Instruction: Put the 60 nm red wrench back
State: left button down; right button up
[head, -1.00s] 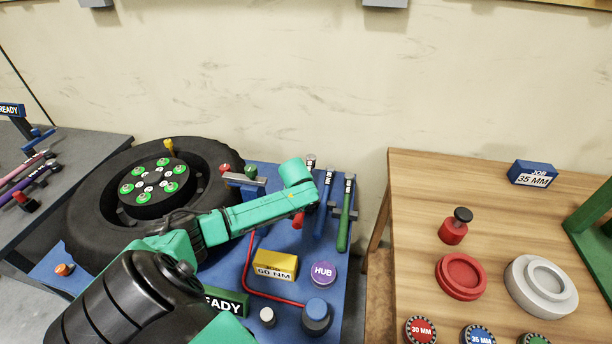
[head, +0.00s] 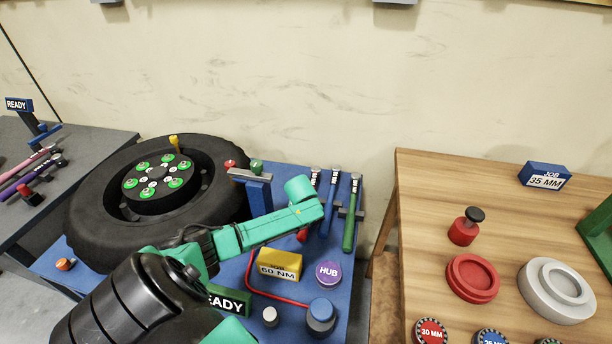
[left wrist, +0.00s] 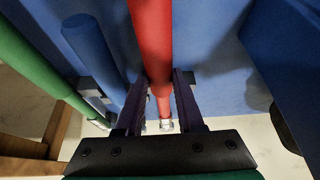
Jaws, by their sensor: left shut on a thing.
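My left gripper (left wrist: 160,88) is shut on the red wrench (left wrist: 151,40), with a finger on each side of its handle. In the head view, my teal wrist hides the fingers and the middle of the wrench. The wrench's head (head: 316,176) shows above my wrist and the end of its red handle (head: 303,236) below it. It lies roughly parallel to a blue wrench (head: 327,212) and a green wrench (head: 349,228) on its right, with the heads about level. I cannot tell whether it rests on its holder. My right gripper is not in view.
A yellow 60 NM block (head: 279,265), a purple HUB button (head: 328,273) and a blue post with a grey bar (head: 250,175) stand close by. A tyre (head: 90,220) lies left. A wooden table (head: 425,195) stands right, across a gap.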

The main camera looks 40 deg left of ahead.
pick_arm(q)
jog(key=shift+r, duration=0.1)
jog(key=c, duration=0.6)
grip_release()
jog(key=shift+o, duration=0.7)
jog(key=shift+s, duration=0.1)
jog(key=v, duration=1.4)
jog(key=shift+r+p, duration=0.25)
jog(key=shift+p, duration=0.2)
jog(key=shift+s+d, duration=0.1)
